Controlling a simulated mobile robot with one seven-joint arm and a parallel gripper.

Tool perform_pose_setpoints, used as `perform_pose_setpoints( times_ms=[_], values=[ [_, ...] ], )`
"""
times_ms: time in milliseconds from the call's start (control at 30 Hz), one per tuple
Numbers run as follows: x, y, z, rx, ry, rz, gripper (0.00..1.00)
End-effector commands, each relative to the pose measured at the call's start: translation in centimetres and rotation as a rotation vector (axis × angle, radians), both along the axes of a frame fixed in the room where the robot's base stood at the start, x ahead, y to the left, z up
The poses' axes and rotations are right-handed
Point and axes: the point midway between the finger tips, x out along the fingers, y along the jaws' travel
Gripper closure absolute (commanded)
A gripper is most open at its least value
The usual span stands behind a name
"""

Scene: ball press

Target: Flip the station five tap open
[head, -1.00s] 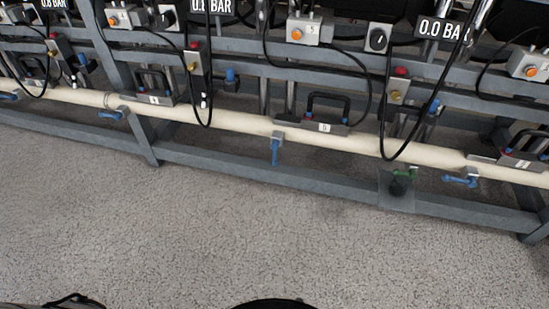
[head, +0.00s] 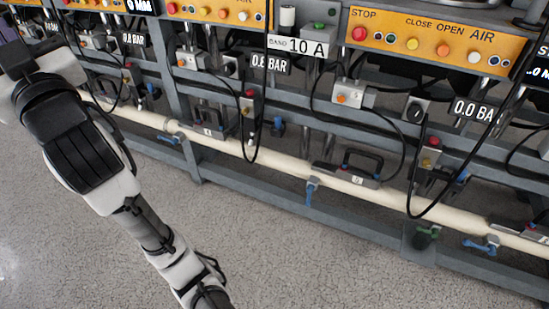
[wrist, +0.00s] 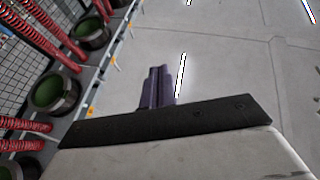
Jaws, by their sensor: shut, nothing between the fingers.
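The station five tap (head: 311,190) is a blue lever on a small grey valve on the cream pipe, just left of the plate marked 5 (head: 357,180). Its lever hangs down, across the line of the pipe. My gripper (wrist: 157,88) shows in the wrist view as dark purple fingers, shut together and empty. The tap is not in the wrist view.
Neighbouring blue taps (head: 169,139) and (head: 481,244) have levers lying roughly along the pipe. A lower grey rail (head: 260,190) runs below the pipe. A black cable loop (head: 410,190) hangs right of station five. Floor before the rack is clear. Red coiled hoses (wrist: 75,27) show in the wrist view.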

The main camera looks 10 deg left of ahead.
Motion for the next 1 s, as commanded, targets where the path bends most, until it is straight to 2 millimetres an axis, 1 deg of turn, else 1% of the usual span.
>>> perform_pose_setpoints(
  times_ms=[33, 67, 100, 167, 200, 267, 300, 367, 400, 467, 500, 567, 600, 667, 700, 767, 800, 867, 900, 967, 1000],
  values=[
    [3.4, -1.4, 0.9, -0.025, 0.033, -0.069, 1.00],
    [5.1, -2.2, 0.7, -0.037, 0.052, -0.105, 1.00],
    [7.4, -3.5, 0.4, -0.052, 0.079, -0.153, 1.00],
    [10.6, -5.5, -0.1, -0.072, 0.120, -0.223, 1.00],
    [12.6, -7.0, -0.5, -0.086, 0.150, -0.270, 1.00],
    [15.6, -9.5, -1.2, -0.103, 0.199, -0.340, 1.00],
    [17.5, -11.3, -1.8, -0.113, 0.235, -0.387, 1.00],
    [20.1, -14.3, -2.8, -0.125, 0.295, -0.456, 1.00],
    [21.8, -16.3, -3.7, -0.131, 0.338, -0.503, 1.00],
    [24.1, -19.6, -5.2, -0.134, 0.414, -0.572, 1.00],
    [25.4, -21.9, -6.5, -0.132, 0.472, -0.618, 1.00],
    [27.2, -25.5, -9.0, -0.123, 0.574, -0.688, 1.00],
    [28.2, -28.0, -11.1, -0.109, 0.651, -0.735, 1.00],
    [29.1, -31.3, -14.7, -0.078, 0.772, -0.796, 1.00],
    [29.4, -33.1, -17.3, -0.051, 0.854, -0.833, 1.00],
    [29.4, -35.5, -21.5, -0.003, 0.978, -0.885, 1.00],
    [29.1, -36.9, -24.4, 0.035, 1.061, -0.919, 1.00],
    [28.2, -38.5, -29.0, 0.098, 1.183, -0.968, 1.00],
    [27.4, -39.2, -31.9, 0.141, 1.258, -0.996, 1.00],
    [26.0, -40.0, -36.1, 0.206, 1.359, -1.040, 1.00],
    [25.0, -40.3, -38.6, 0.247, 1.419, -1.067, 1.00]
  ],
)
